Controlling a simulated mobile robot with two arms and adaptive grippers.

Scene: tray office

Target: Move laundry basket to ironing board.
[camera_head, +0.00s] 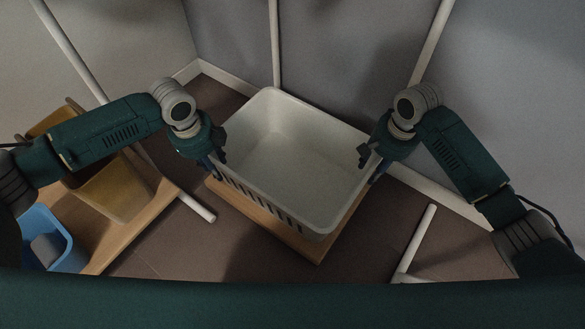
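The white laundry basket (288,170) stands upright on a small wooden surface (300,246) in the middle of the head view. It looks empty and has slots along its near side. My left gripper (217,160) is at the basket's left rim, with its fingers at the wall. My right gripper (371,165) is at the basket's right rim in the same way. The fingers are dark and partly hidden, so I cannot tell how tightly they close on the rim. I cannot make out an ironing board for certain.
On the left, a wooden surface (168,194) holds a tan bin (115,190) and a blue bin (72,258) with a grey item inside. White poles (198,207) and (415,242) a white frame lie low at both sides. Walls close in behind the basket. Brown floor shows in front.

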